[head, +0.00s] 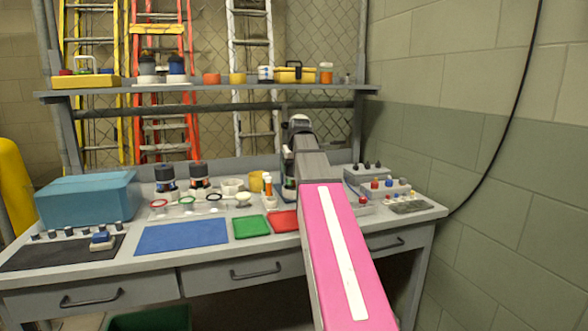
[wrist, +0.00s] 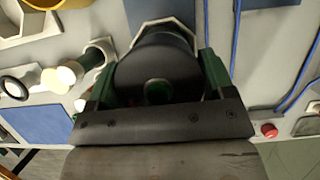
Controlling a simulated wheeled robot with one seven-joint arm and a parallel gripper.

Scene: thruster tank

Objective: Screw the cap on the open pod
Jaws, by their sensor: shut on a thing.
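My gripper (wrist: 155,68) points down over the bench, with its green fingers either side of a round black cap (wrist: 150,62). It is shut on this cap. A dark green spot shows at the cap's centre. A pale angular edge shows just beyond the cap, and what lies under the cap is hidden, so I cannot tell whether it sits on the open pod. In the head view my arm hides most of my gripper (head: 288,182). Two dark-topped pods (head: 165,178) (head: 200,177) stand at the back of the bench, left of my gripper.
Orange-and-white bottles (head: 268,187) and a yellow cup (head: 256,182) stand close left of my gripper. Coloured rings (head: 187,201) lie further left. Control boxes with knobs (head: 382,187) stand to the right. The blue mat (head: 182,236) is bare. A shelf (head: 220,89) runs above the bench.

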